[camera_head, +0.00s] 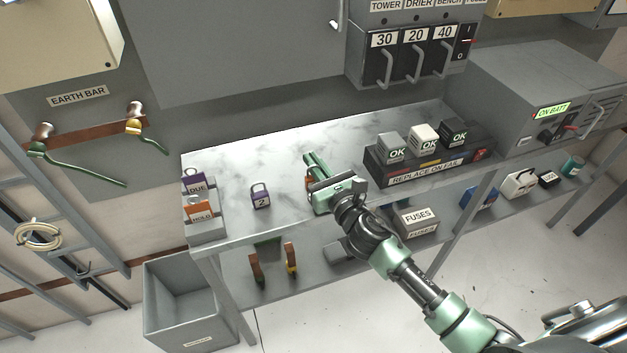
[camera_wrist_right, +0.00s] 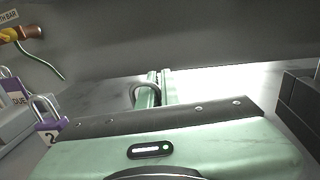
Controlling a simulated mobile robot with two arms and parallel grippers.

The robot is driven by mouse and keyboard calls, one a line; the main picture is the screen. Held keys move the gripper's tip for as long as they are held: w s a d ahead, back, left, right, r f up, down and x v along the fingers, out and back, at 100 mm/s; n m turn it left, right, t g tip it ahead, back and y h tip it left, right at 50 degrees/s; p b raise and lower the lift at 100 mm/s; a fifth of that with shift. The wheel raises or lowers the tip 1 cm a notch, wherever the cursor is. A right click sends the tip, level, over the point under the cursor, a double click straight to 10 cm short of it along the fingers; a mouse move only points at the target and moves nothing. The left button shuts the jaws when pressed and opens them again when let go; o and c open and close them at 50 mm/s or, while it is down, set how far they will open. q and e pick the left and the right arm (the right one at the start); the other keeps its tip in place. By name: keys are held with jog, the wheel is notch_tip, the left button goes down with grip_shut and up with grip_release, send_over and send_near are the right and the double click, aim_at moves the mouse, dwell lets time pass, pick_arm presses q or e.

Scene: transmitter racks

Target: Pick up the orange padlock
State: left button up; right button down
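The orange padlock (camera_head: 309,182) is at the worktop's middle, mostly hidden by my right gripper (camera_head: 317,164); only a small orange patch shows beside it. In the wrist view a grey shackle (camera_wrist_right: 135,93) loops out to the left of my right gripper's fingers (camera_wrist_right: 160,90), and its other side runs in at the narrow gap between them. The fingers look nearly together, closed on the shackle. The padlock's body is hidden in the wrist view. Whether it touches the worktop cannot be told. My left gripper is in neither view.
A purple padlock marked 2 (camera_head: 261,197) stands to the left on the worktop (camera_head: 285,233). A black REPLACE ON FAIL rack (camera_head: 428,172) with several OK blocks is close on the right.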

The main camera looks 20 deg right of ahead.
dwell(0.4)
jog(key=shift+r, duration=0.6)
notch_tip(320, 180, up, 19)
jog(key=p, duration=0.5)
jog(key=shift+p, duration=0.4)
